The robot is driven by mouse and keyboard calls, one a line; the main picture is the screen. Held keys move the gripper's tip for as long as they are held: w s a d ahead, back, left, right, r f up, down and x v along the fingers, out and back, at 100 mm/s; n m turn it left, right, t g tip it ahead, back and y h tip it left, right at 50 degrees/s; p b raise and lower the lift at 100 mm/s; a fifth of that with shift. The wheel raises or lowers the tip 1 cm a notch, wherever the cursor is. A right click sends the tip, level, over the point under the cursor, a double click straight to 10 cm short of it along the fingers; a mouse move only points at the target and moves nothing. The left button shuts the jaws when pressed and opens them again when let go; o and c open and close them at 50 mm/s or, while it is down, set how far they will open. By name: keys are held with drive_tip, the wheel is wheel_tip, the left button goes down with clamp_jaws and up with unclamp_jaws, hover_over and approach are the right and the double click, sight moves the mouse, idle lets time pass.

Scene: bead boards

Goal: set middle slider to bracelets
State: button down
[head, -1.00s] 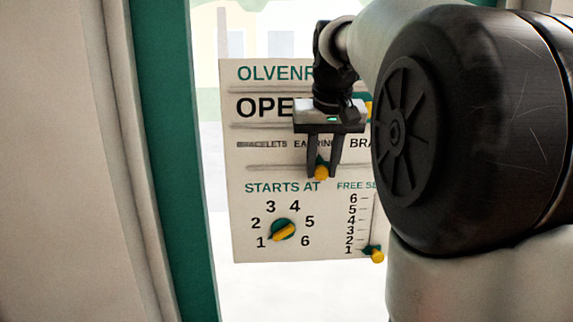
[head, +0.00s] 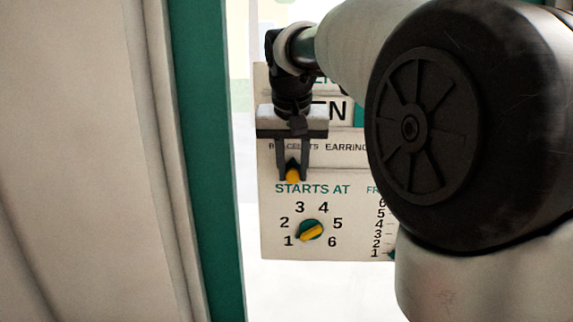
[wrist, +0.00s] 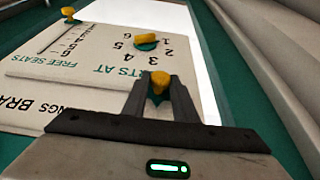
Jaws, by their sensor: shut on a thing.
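The middle slider's yellow knob (head: 292,177) is on the white sign board (head: 275,228), below the word BRACELETS (head: 274,147) at the left end of its row. My gripper (head: 293,173) is shut on this knob, with one dark finger on each side. In the wrist view the knob (wrist: 160,80) shows between the fingertips of my gripper (wrist: 161,88). My fingers hide part of the word BRACELETS. The word EARRINGS (head: 346,147) is to the right of my gripper. My arm hides the right part of the row.
A yellow and green dial (head: 311,231) under STARTS AT points towards 1. The FREE SEATS slider's yellow knob (wrist: 67,12) shows in the wrist view. A green frame post (head: 205,180) stands left of the board, with a narrow gap between.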

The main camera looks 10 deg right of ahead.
drive_tip(key=shift+w+a, duration=0.1)
drive_tip(key=shift+a, duration=0.1)
drive_tip(key=c, duration=1.4)
unclamp_jaws()
drive_tip(key=shift+a, duration=0.1)
drive_tip(key=shift+c, duration=0.2)
drive_tip(key=shift+r, duration=0.1)
drive_tip(key=p+v, duration=0.2)
drive_tip(key=v, duration=1.5)
drive_tip(key=shift+s+p, duration=0.2)
drive_tip(key=shift+p, duration=0.2)
drive_tip(key=s+f+n+t+y+p, duration=0.1)
drive_tip(key=s+f+n+p, duration=0.2)
drive_tip(key=s+f, duration=1.6)
wheel_tip(320, 180, down, 2)
drive_tip(key=shift+s+f, duration=0.15)
drive_tip(key=shift+s, duration=0.25)
